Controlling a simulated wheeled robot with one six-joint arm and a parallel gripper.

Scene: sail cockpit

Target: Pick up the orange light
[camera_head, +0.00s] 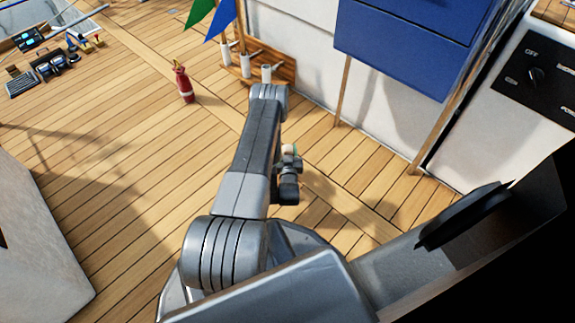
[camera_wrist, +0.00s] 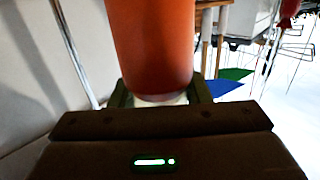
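The orange light (camera_wrist: 153,45) is a large orange cylinder with a whitish base, close up in the wrist view. My gripper (camera_wrist: 161,94) has one finger on each side of that whitish base, and both fingers appear to press against it. The far end of the orange light runs out of the top of the wrist view. In the head view my own arm covers most of the wrist and gripper, and the orange light cannot be made out there.
Green (camera_head: 199,12) and blue (camera_head: 221,19) flags stand in a wooden rack (camera_head: 283,68) at the white wall. A blue cabinet (camera_head: 405,45) and black control panel (camera_head: 540,75) are at right.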

